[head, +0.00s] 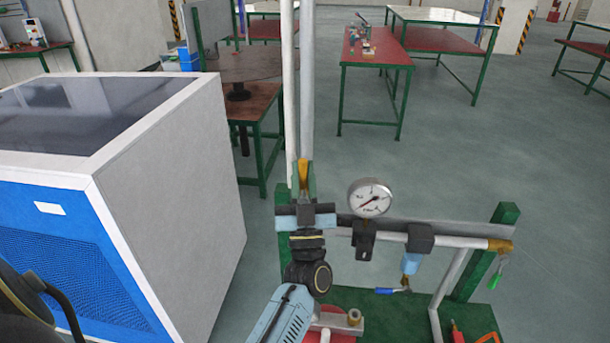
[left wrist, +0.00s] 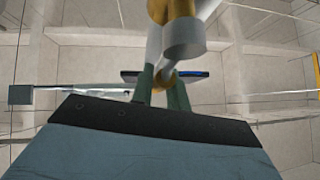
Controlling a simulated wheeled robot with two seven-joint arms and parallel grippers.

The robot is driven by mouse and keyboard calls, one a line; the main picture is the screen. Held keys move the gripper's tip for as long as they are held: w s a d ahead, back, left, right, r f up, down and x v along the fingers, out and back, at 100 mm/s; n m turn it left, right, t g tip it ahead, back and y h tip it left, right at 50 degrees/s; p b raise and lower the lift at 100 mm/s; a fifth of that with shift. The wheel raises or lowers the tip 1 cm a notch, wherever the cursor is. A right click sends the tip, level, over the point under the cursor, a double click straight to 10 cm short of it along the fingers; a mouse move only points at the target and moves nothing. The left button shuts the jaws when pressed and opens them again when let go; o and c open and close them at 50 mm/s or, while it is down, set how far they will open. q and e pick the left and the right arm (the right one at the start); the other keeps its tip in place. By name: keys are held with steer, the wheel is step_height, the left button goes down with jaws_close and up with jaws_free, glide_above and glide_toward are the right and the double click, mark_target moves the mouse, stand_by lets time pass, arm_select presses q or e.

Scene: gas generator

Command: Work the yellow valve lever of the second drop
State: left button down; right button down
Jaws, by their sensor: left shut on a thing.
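My left gripper (head: 305,208) reaches up from the bottom of the head view to the foot of the upright grey pipe. It is shut there, with a yellow piece, apparently the yellow valve lever (head: 303,172), showing just above it. The left wrist view shows the gripper's two greenish fingers (left wrist: 162,92) close together, with yellow between or just behind them. The gripper hides most of the lever and its valve body. My right gripper is in neither view.
A pressure gauge (head: 370,198) stands on the horizontal pipe (head: 460,241) just right of the gripper. A blue lever (head: 393,290) and a green lever (head: 496,277) hang further right. A large blue and white cabinet (head: 190,160) stands close on the left.

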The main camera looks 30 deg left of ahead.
arm_select(q)
steer(key=c, duration=1.4)
jaws_free()
steer(key=shift+o, duration=0.2)
steer(key=shift+s+f, duration=0.1)
steer(key=b+v, duration=0.3)
steer(key=v, duration=0.8)
steer(key=shift+s+d+f, duration=0.2)
steer(key=shift+s+f, duration=0.05)
